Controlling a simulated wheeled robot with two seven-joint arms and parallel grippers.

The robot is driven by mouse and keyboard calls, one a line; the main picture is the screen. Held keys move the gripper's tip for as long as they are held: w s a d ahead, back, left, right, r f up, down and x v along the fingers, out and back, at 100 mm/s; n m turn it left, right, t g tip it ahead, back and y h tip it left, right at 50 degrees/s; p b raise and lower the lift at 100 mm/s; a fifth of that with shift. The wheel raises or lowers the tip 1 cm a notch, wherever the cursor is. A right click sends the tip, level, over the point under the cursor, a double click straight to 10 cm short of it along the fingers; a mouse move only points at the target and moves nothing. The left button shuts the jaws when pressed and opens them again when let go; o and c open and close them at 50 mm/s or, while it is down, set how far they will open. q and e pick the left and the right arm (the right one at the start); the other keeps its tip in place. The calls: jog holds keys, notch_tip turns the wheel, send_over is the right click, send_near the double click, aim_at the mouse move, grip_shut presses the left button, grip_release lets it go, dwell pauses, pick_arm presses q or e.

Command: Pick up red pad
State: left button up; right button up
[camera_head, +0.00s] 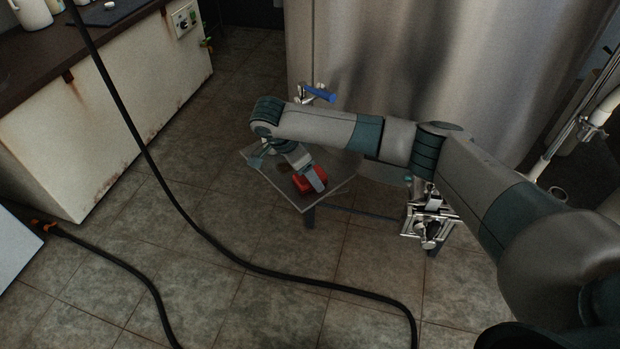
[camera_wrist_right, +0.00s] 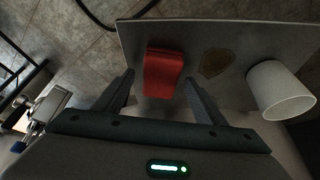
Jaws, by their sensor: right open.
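A red pad (camera_head: 309,180) lies on a small grey table (camera_head: 334,188) in front of the steel tank. My right gripper (camera_head: 314,178) reaches down over the pad, and its wrist and fingers partly cover it in the head view. In the right wrist view the red pad (camera_wrist_right: 163,73) sits between the two spread fingers of my right gripper (camera_wrist_right: 160,82). The gripper is open, and a gap shows between the pad and the right finger. My left gripper is not in view.
The steel tank (camera_head: 420,60) rises behind, with a blue-handled valve (camera_head: 318,93). A black hose (camera_head: 215,243) crosses the tiled floor. A rusty counter (camera_head: 110,110) stands at left.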

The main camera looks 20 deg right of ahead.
jog(key=shift+c, duration=0.9)
jog(key=c, duration=0.9)
jog(key=shift+c, duration=0.2)
